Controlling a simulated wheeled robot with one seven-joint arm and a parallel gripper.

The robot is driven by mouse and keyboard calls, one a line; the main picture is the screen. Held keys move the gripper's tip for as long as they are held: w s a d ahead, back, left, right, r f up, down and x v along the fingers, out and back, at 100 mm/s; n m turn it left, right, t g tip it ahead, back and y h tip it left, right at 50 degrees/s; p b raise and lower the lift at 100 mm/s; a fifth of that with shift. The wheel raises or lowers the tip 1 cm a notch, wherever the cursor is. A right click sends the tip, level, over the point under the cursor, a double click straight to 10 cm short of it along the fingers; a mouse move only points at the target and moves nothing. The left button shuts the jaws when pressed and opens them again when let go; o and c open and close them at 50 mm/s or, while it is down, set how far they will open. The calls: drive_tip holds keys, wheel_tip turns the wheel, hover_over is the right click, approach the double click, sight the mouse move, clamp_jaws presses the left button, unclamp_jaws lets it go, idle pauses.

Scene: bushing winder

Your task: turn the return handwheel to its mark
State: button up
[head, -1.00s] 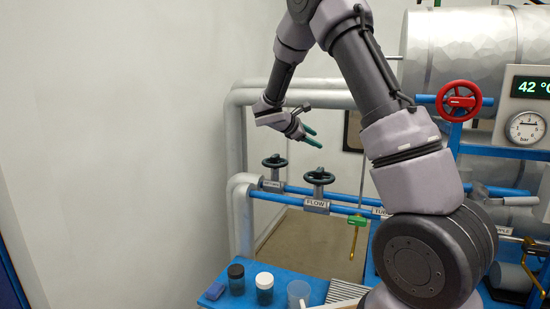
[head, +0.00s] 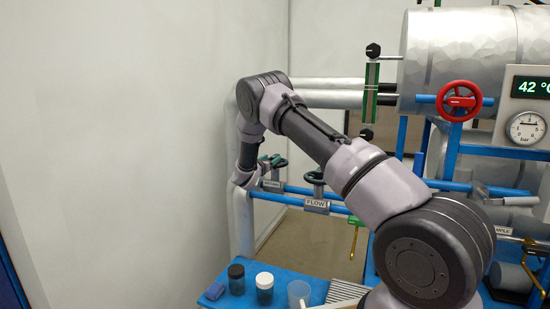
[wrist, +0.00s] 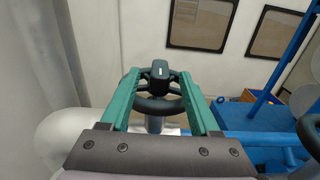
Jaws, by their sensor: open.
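The return handwheel (head: 279,161) is a dark wheel on the rear blue pipe at the left. Its label plate (head: 272,186) is small and partly hard to read. In the wrist view the handwheel (wrist: 154,107) lies between and beneath the two green fingers, with a dark knob at its far side. My gripper (wrist: 160,74) is open, one finger on each side of the wheel; I cannot tell whether they touch it. In the head view my gripper (head: 267,160) is at the wheel, partly hidden by my wrist. I cannot make out the mark.
The flow handwheel (head: 314,177) stands close to the right on the front pipe. A red handwheel (head: 459,100) and gauge (head: 525,128) are farther right. White pipes (head: 240,205) rise at the left. Jars (head: 264,288) stand on the blue bench below.

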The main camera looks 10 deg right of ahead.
sight(275, 155)
drive_tip(key=x, duration=0.5)
clamp_jaws()
